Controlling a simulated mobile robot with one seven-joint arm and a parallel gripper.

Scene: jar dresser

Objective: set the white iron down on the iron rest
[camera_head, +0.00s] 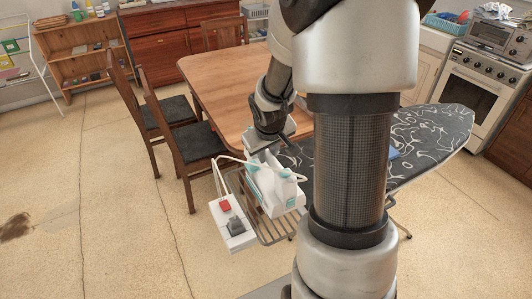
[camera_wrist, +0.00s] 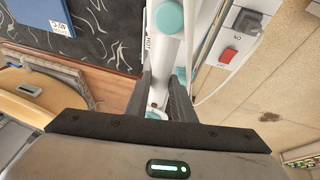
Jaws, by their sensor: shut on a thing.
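The white iron (camera_head: 270,186) has teal trim and a cord at its back. In the head view it is at or just above the iron rest (camera_head: 262,228), a grey wire rack at the end of the ironing board; I cannot tell whether they touch. My gripper (camera_head: 262,152) is shut on the iron from above. In the wrist view the fingers (camera_wrist: 165,92) close on both sides of the iron's white handle (camera_wrist: 162,60). My arm hides part of the rest and board in the head view.
A power strip (camera_head: 232,222) with a red switch sits beside the rest on the left. The dark patterned ironing board (camera_head: 435,135) extends right. A blue booklet (camera_wrist: 45,28) lies on it. A wooden table (camera_head: 225,85) and chairs (camera_head: 190,150) stand behind.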

